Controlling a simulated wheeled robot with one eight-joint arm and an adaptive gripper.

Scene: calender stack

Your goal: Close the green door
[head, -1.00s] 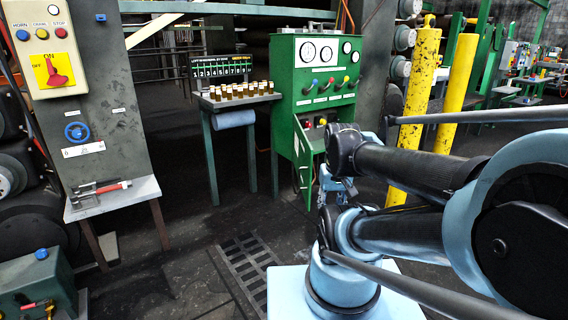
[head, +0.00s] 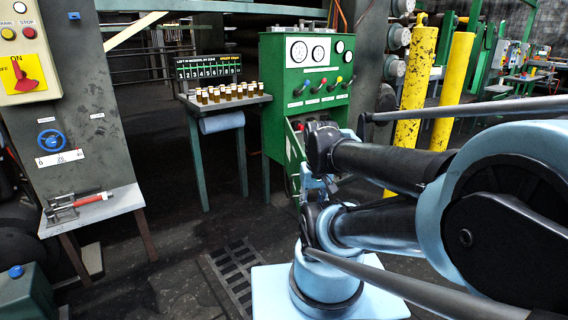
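The green door (head: 293,150) is low on the front of the green control cabinet (head: 272,85). It stands swung outward, seen at a steep angle, with a dark opening and a red part showing beside it. How far open it is cannot be judged exactly. My arm reaches toward the cabinet from the right and covers the opening and the door's right side. My gripper (head: 318,186) appears at the arm's far end, just right of the door in the picture. Its fingers are small and partly hidden behind my arm links, so contact with the door cannot be told.
A small table (head: 225,103) with several brown bottles stands left of the cabinet. Yellow posts (head: 412,95) stand to its right. A grey panel (head: 75,100) with a shelf (head: 92,207) is at the left. A floor grate (head: 228,278) lies in front; dark floor around it is clear.

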